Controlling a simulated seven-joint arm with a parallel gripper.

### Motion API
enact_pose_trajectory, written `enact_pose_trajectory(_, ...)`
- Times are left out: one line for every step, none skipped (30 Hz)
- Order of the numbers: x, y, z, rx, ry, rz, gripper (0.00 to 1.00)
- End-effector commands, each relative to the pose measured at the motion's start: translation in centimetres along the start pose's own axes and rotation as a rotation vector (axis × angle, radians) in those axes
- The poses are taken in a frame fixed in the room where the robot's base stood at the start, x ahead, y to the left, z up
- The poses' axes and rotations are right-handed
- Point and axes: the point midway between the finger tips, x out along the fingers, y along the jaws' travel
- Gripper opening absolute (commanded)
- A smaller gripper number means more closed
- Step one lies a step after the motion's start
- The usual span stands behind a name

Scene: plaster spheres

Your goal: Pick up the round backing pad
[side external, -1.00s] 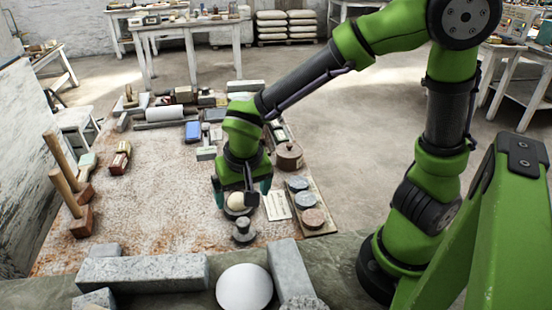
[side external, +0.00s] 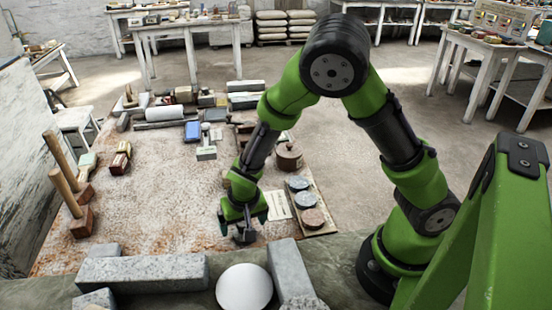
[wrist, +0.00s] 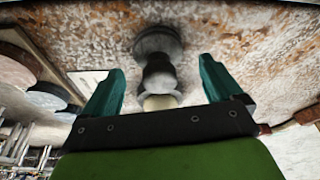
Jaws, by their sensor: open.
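A grey round pad with a knob-like upper part, which I take for the round backing pad (side external: 244,236), stands on the mottled work surface in the side view. In the wrist view the pad (wrist: 157,40) lies beyond the fingertips, with its dark upper part towards me. My gripper (side external: 243,218) is low over it and partly covers it in the side view. In the wrist view my gripper (wrist: 160,80) is open, its two teal fingers apart on either side. A cream ball (wrist: 160,102) shows near the gripper's palm, partly hidden; the side view hides it now.
Several round discs (side external: 313,218) lie on a board to the right, near a brown lidded pot (side external: 289,157). Grey stone blocks (side external: 145,270) and a white dome (side external: 244,288) stand in front. Mallets (side external: 80,222) stand left. The surface left of my gripper is clear.

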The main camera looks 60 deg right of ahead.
Motion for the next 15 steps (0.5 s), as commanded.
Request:
enact_pose_trajectory(0.9,0.1,0.0,0.001,-0.002,0.004,0.93)
enact_pose_trajectory(1.3,0.2,0.0,0.002,-0.001,0.004,0.93)
enact_pose_trajectory(1.7,0.1,0.0,0.001,-0.002,0.003,0.93)
enact_pose_trajectory(1.9,0.1,0.0,0.001,-0.001,0.002,0.93)
enact_pose_trajectory(2.1,0.1,0.0,0.001,-0.001,0.002,0.93)
enact_pose_trajectory(2.3,0.1,0.0,0.001,-0.001,0.001,0.93)
enact_pose_trajectory(2.4,0.1,0.0,0.001,-0.001,0.0,0.93)
enact_pose_trajectory(2.4,0.0,0.0,0.001,0.0,0.0,0.93)
enact_pose_trajectory(2.4,0.0,0.0,0.0,0.0,-0.001,0.93)
enact_pose_trajectory(2.4,0.0,0.0,0.0,0.0,-0.001,0.93)
enact_pose_trajectory(2.4,0.0,0.0,0.0,0.0,-0.001,0.93)
enact_pose_trajectory(2.3,0.0,0.0,0.0,0.0,-0.001,0.93)
enact_pose_trajectory(2.3,0.0,0.0,0.0,0.0,-0.001,0.93)
enact_pose_trajectory(2.3,0.0,0.0,0.0,0.0,-0.001,0.88)
enact_pose_trajectory(2.3,0.0,0.0,0.0,0.0,-0.001,0.82)
